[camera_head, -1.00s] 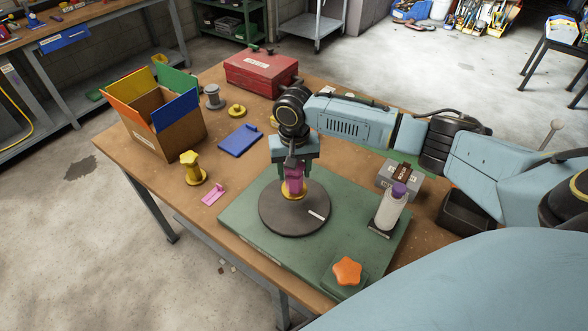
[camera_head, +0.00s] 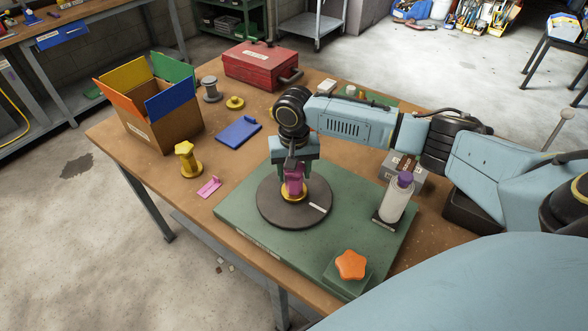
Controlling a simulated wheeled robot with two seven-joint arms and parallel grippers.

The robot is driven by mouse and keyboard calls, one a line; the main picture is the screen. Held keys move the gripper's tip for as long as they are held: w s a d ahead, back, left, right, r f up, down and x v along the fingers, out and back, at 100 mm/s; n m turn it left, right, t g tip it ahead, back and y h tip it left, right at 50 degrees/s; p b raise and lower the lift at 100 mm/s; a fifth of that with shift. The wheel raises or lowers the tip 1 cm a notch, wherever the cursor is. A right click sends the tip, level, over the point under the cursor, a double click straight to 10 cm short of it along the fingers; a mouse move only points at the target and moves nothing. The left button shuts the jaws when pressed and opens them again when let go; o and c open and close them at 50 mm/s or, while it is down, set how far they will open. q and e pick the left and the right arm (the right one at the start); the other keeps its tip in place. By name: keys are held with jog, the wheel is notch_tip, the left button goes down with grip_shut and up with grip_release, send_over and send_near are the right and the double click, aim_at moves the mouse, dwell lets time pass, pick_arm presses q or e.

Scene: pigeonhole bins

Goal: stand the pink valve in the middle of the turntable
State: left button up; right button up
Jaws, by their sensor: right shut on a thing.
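The pink valve (camera_head: 295,185) is upright between the fingers of my right gripper (camera_head: 294,174), which is shut on it. Its lower end is at a yellow ring-shaped base (camera_head: 294,196) near the middle of the dark round turntable (camera_head: 268,212). I cannot tell whether the valve bears on the turntable. The turntable has a white mark near its right edge and sits on a green board (camera_head: 243,225). The gripper hides the top of the valve. My left gripper is not in view.
A bottle with a purple cap (camera_head: 396,200) and an orange star-shaped knob (camera_head: 350,264) stand on the green board. Left are a yellow fitting (camera_head: 187,160), a pink piece (camera_head: 209,187), a blue plate (camera_head: 238,131) and a flapped box (camera_head: 165,125). A red toolbox (camera_head: 260,67) is behind.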

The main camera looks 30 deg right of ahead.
jog(key=shift+f, duration=0.35)
jog(key=o, duration=1.4)
jog(key=shift+f, duration=0.1)
jog(key=shift+r, duration=3.8)
jog(key=shift+r, duration=0.1)
notch_tip(320, 180, up, 13)
jog(key=shift+r+p, duration=0.15)
jog(key=shift+p, duration=0.15)
